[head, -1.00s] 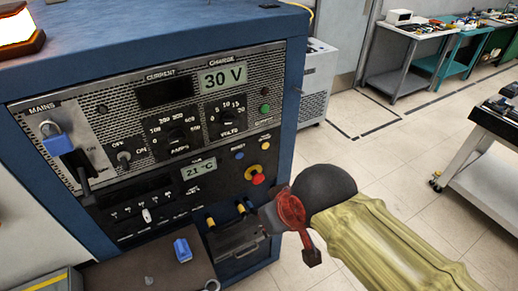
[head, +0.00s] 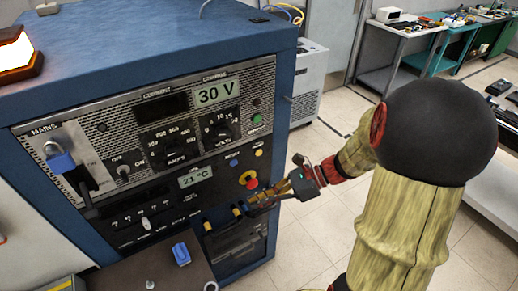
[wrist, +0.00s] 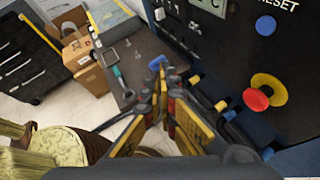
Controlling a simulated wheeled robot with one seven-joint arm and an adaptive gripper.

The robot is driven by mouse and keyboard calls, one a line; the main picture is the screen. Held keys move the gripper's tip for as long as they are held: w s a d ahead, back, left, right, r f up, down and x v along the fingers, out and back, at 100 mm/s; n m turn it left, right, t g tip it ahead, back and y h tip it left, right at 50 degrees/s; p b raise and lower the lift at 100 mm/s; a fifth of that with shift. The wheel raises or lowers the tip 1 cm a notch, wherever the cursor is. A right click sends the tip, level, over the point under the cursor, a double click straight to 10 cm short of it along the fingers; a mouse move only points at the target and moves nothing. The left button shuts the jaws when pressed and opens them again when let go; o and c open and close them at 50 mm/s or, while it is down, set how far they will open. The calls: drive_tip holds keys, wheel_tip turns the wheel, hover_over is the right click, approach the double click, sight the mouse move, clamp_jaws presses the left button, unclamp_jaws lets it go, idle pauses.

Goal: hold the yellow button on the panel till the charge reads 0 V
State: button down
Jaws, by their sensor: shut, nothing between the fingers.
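The yellow button (head: 259,153) is small and sits on the right of the panel (head: 216,163), above a red stop knob on a yellow ring (head: 249,179). The charge display (head: 218,93) reads 30 V. My gripper (head: 254,202) is shut and empty, in front of the lower right of the panel, below the red knob and apart from the yellow button. In the wrist view my gripper's fingers (wrist: 160,88) are together. The red knob (wrist: 257,98) and a blue button (wrist: 265,25) show there; I cannot see the small yellow button there.
Cable plugs (head: 237,210) stick out just beside my gripper. A blue padlock (head: 60,162) hangs on the mains switch. A brown cart top (head: 130,277) with a blue item (head: 181,254) stands at lower left. Open floor (head: 310,235) lies right of the cabinet.

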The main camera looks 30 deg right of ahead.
sight(259, 153)
drive_tip(key=w+d+m+t+p, duration=0.1)
drive_tip(key=w+d+m+t, duration=0.3)
drive_tip(key=d+m, duration=0.5)
drive_tip(key=d+t, duration=0.1)
drive_tip(key=t, duration=0.1)
drive_tip(key=shift+d+f+t, duration=0.2)
drive_tip(key=shift+f+t, duration=0.1)
drive_tip(key=shift+f, duration=0.1)
drive_tip(key=w+b, duration=0.1)
drive_tip(key=w, duration=0.7)
drive_tip(key=shift+w+a, duration=0.15)
drive_tip(key=shift+w, duration=0.2)
drive_tip(key=shift+w, duration=0.1)
idle(0.5)
drive_tip(key=shift+w+p, duration=0.3)
drive_tip(key=shift+p, duration=0.05)
drive_tip(key=shift+w, duration=0.4)
idle(4.0)
